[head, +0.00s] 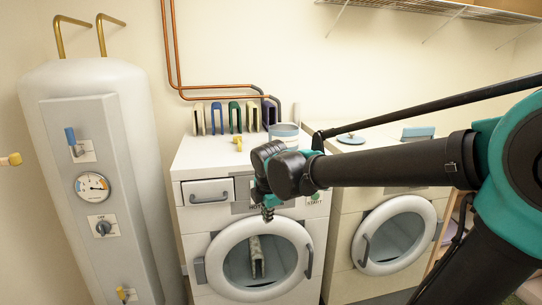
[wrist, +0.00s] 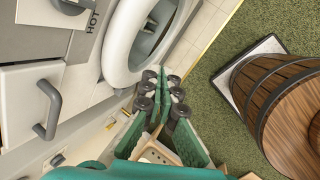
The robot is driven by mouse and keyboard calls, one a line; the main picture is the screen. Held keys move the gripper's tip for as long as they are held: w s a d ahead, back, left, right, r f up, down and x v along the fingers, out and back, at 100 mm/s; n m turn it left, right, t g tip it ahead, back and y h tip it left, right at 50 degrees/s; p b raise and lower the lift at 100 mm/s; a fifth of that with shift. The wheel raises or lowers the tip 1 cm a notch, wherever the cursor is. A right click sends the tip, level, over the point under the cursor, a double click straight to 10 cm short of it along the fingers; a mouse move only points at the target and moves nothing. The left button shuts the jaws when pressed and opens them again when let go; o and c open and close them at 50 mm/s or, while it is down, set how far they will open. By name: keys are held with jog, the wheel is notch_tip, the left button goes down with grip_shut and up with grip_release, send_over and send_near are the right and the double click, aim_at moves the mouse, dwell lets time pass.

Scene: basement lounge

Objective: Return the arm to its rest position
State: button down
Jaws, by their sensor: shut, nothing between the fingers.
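My arm reaches in from the right of the head view. My gripper (head: 268,213) hangs fingers-down at its end, in front of the left washing machine (head: 215,232), beside its control panel and above its round door. In the wrist view the fingers of my gripper (wrist: 163,76) come together at the tips, shut and empty. The washer's round door (wrist: 122,45) and a drawer handle (wrist: 47,110) show on the left of that view. The arm hides part of the machine's front and top.
A second machine (head: 350,225) stands to the right. A white boiler (head: 85,150) stands to the left. Several coloured, arch-shaped things (head: 234,116) and a tub (head: 285,135) are on the left washer.

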jog(key=s+d+f+m, duration=0.6)
jog(key=d+f+m, duration=0.2)
jog(key=d+m, duration=0.2)
jog(key=s+d+f+m, duration=0.6)
jog(key=d+f+m, duration=0.2)
jog(key=d+m, duration=0.3)
jog(key=m, duration=0.3)
jog(key=shift+d+h, duration=0.25)
jog(key=shift+h, duration=0.05)
jog(key=c, duration=2.2)
grip_release()
jog(key=shift+r, duration=0.1)
